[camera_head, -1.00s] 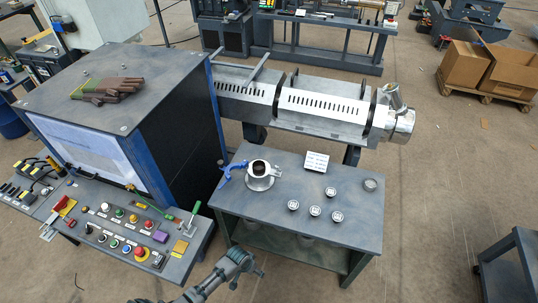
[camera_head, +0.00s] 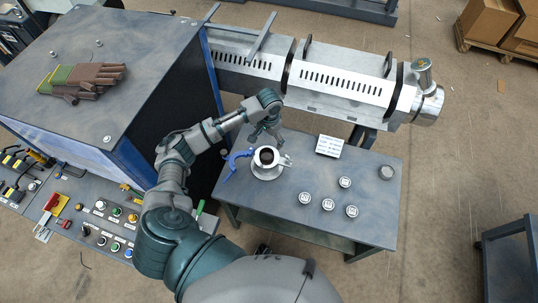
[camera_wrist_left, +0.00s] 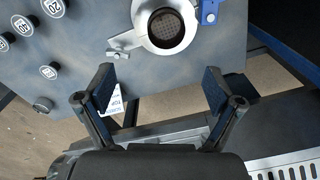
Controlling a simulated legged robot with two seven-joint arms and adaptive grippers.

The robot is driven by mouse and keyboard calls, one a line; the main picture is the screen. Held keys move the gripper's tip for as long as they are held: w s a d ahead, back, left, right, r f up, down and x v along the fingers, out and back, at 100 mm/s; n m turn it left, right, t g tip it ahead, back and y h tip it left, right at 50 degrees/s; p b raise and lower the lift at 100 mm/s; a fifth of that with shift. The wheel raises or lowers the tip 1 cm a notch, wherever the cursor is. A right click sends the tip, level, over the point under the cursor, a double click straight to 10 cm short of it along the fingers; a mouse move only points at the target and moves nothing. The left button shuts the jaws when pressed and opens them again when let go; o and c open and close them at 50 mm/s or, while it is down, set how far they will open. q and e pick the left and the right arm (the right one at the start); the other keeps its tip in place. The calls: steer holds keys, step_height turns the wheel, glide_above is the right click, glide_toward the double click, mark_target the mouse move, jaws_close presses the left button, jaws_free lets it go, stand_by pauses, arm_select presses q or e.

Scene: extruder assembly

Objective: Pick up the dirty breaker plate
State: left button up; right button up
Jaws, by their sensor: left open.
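The dirty breaker plate appears to be the dark meshed disc (camera_head: 267,156) inside a pale metal ring-shaped holder (camera_head: 267,171) on the grey-blue table. In the left wrist view the disc (camera_wrist_left: 166,27) shows its fine grid at the top, within the holder's ring (camera_wrist_left: 142,38). A blue handle (camera_head: 237,158) sticks out beside the holder. My left gripper (camera_head: 264,134) is above the table, just behind the holder in the head view. Its fingers are spread and empty in the left wrist view (camera_wrist_left: 160,80), apart from the disc. My right gripper does not show.
Several small round pieces with white labels (camera_head: 327,204) and a darker round piece (camera_head: 386,172) lie on the table (camera_head: 372,218). The metal extruder barrel (camera_head: 340,85) runs behind; the large machine cabinet (camera_head: 120,60) stands left.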

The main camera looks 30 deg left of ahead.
arm_select(q)
glide_above(269, 156)
steer(key=a, duration=0.2)
steer(key=f, duration=0.7)
steer(key=shift+d+b, duration=0.25)
steer(key=shift+b, duration=0.1)
steer(key=shift+s+a+f, duration=0.1)
steer(key=shift+a+f, duration=0.1)
steer(key=shift+a, duration=0.05)
steer(key=f, duration=0.2)
steer(key=d+f+b, duration=0.1)
steer(key=f, duration=0.1)
steer(key=shift+w+d+f, duration=0.2)
steer(key=shift+d, duration=0.35)
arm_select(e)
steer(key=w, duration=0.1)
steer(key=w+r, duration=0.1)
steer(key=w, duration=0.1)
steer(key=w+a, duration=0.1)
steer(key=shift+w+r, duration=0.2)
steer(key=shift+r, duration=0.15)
